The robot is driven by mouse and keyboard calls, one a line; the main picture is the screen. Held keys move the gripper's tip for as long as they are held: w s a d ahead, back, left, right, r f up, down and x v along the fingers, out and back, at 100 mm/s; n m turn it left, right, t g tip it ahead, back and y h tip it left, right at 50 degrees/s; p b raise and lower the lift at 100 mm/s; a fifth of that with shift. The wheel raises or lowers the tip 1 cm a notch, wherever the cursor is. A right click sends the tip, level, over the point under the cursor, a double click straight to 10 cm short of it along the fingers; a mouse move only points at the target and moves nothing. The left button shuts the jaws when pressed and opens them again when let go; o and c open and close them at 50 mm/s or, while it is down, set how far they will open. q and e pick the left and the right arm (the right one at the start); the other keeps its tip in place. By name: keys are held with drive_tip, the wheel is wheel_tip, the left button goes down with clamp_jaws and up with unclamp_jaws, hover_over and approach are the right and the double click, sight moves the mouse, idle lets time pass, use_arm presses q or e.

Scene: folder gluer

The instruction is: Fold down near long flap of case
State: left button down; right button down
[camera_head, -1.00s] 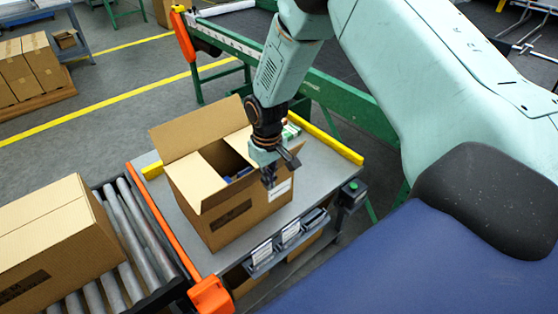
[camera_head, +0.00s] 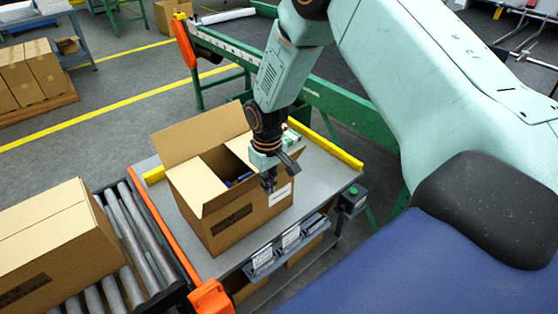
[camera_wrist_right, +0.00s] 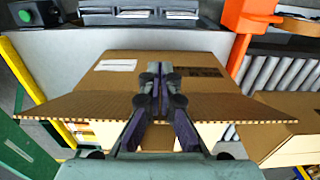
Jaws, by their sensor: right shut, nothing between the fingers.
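The open brown case (camera_head: 240,222) stands on the grey worktable. Its far long flap (camera_head: 200,138) stands up and leans back; a short flap (camera_head: 200,182) on the left is folded inward. Dark blue contents show inside. My right gripper (camera_head: 269,184) is shut and empty at the near top edge of the case, close to the white label. In the right wrist view the shut fingers (camera_wrist_right: 157,82) overlap the near long flap (camera_wrist_right: 85,106), whose corrugated edge runs across the picture. Whether they touch it I cannot tell. My left gripper is not in view.
A closed case (camera_head: 45,245) sits on the roller conveyor (camera_head: 130,235) at left. An orange rail (camera_head: 160,235) and a yellow rail (camera_head: 335,148) edge the worktable (camera_head: 310,175). Grey label bins (camera_head: 290,240) and a green button box (camera_head: 353,192) are at its front.

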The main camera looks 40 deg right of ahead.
sight(256, 180)
drive_tip(key=shift+w+d+f, duration=0.1)
drive_tip(key=shift+d+f, duration=0.05)
drive_tip(key=w+b, duration=0.1)
drive_tip(key=w, duration=0.1)
drive_tip(key=w+b, duration=0.1)
drive_tip(key=w, duration=0.1)
drive_tip(key=w+b, duration=0.1)
drive_tip(key=w, duration=0.1)
drive_tip(key=shift+a+f+b, duration=0.15)
drive_tip(key=shift+a+b, duration=0.15)
drive_tip(key=shift+b, duration=0.05)
drive_tip(key=shift+w+a, duration=0.1)
drive_tip(key=shift+w, duration=0.35)
drive_tip(key=shift+w+b, duration=0.15)
drive_tip(key=shift+b, duration=0.2)
drive_tip(key=shift+a+r, duration=0.1)
drive_tip(key=shift+r, duration=0.15)
drive_tip(key=shift+w, duration=0.1)
